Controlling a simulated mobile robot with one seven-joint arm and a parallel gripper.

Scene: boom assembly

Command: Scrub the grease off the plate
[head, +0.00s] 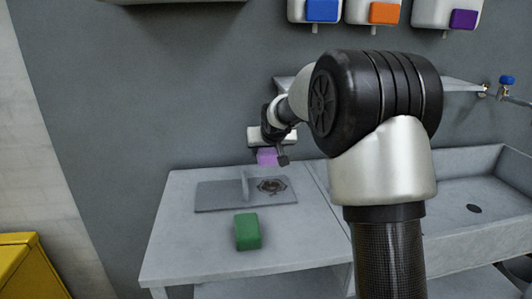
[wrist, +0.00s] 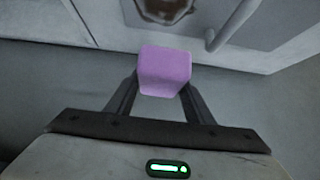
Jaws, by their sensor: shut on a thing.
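My gripper (wrist: 160,88) is shut on a purple sponge (wrist: 165,68), with one finger on each side of it. In the head view the purple sponge (head: 267,156) hangs above the back edge of the table, behind the plate. The plate (head: 215,196) is a flat grey slab lying on the table, with an upright handle (head: 244,184) near its middle. A dark brown grease patch (head: 271,186) lies on its right half. In the wrist view the grease (wrist: 165,8) shows at the top edge, beyond the sponge and apart from it.
A green sponge (head: 247,231) lies on the table (head: 180,250) in front of the plate. A sink (head: 480,215) with a drain is at the right, under a blue-knobbed tap (head: 507,82). Dispensers with blue, orange and purple fronts hang on the wall. A yellow object (head: 25,265) stands lower left.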

